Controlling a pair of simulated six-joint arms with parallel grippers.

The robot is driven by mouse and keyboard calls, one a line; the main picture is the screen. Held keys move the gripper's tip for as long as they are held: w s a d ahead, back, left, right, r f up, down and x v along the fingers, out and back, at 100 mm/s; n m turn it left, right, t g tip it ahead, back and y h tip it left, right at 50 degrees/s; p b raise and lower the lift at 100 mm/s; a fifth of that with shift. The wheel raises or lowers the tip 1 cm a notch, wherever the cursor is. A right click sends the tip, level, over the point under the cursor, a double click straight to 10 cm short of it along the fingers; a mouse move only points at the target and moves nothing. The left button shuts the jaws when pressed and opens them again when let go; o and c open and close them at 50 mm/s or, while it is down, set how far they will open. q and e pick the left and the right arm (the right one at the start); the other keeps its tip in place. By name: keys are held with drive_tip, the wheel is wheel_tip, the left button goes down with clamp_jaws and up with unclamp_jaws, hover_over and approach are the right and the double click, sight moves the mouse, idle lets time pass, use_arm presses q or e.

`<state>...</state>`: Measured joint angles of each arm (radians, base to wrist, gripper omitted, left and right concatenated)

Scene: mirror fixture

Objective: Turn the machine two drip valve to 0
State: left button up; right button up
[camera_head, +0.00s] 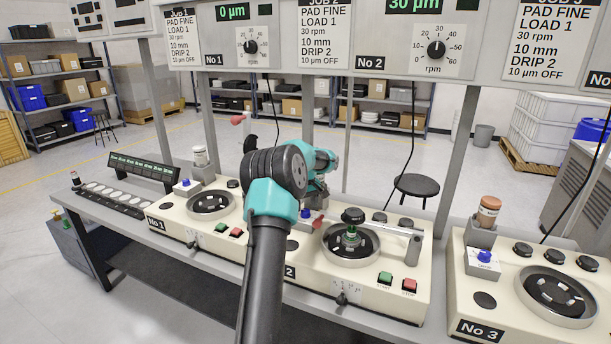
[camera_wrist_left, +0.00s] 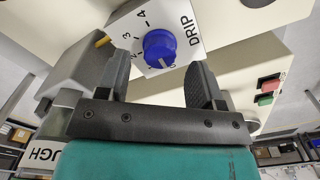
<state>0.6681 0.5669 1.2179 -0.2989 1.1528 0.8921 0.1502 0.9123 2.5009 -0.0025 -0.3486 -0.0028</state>
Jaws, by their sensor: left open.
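Machine No 2 (camera_head: 375,285) stands mid-bench. Its blue drip valve knob (camera_head: 305,213) is partly visible beside my gripper. In the left wrist view, the blue knob (camera_wrist_left: 159,44) sits on a white dial plate (camera_wrist_left: 190,30) marked DRIP, with 2, 3 and 4 legible. A pale mark shows on the knob's lower edge; the numeral beside it is too small to read. My left gripper (camera_head: 311,203) is at the valve, its tips largely hidden. In the wrist view its jaws (camera_wrist_left: 160,78) are open, one finger either side below the knob, with gaps. My right gripper is not in view.
The polishing plate (camera_head: 350,243) and the green and red buttons (camera_head: 397,281) lie to the right. Machine No 1 (camera_head: 185,220) is left, machine No 3 (camera_head: 515,300) right. Control panels hang above.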

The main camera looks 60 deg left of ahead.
sight(306, 210)
use_arm(q)
wheel_tip(306, 210, up, 15)
idle(0.4)
idle(0.4)
